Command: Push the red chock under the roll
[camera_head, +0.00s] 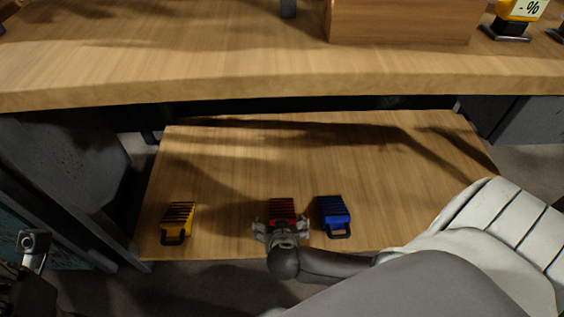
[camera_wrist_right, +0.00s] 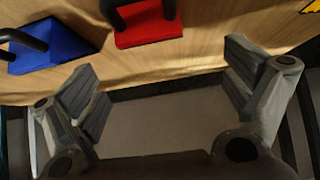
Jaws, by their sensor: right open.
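The red chock (camera_head: 282,208) lies on the low wooden board, with dark ridges on top. My right gripper (camera_head: 281,226) is at its near end and hides part of it. In the right wrist view the red chock (camera_wrist_right: 150,30) and its black handle lie beyond the open, empty fingers (camera_wrist_right: 165,85), apart from them. My left gripper (camera_head: 35,245) is at the lower left edge, small and dark; its jaws cannot be made out. I cannot clearly identify a roll in either view.
A blue chock (camera_head: 334,214) lies right of the red one, and a yellow chock (camera_head: 178,220) lies farther left. The board (camera_head: 230,150) is bare behind them. A thick wooden tabletop (camera_head: 200,75) overhangs its far side. Grey bodies (camera_head: 75,160) flank the board.

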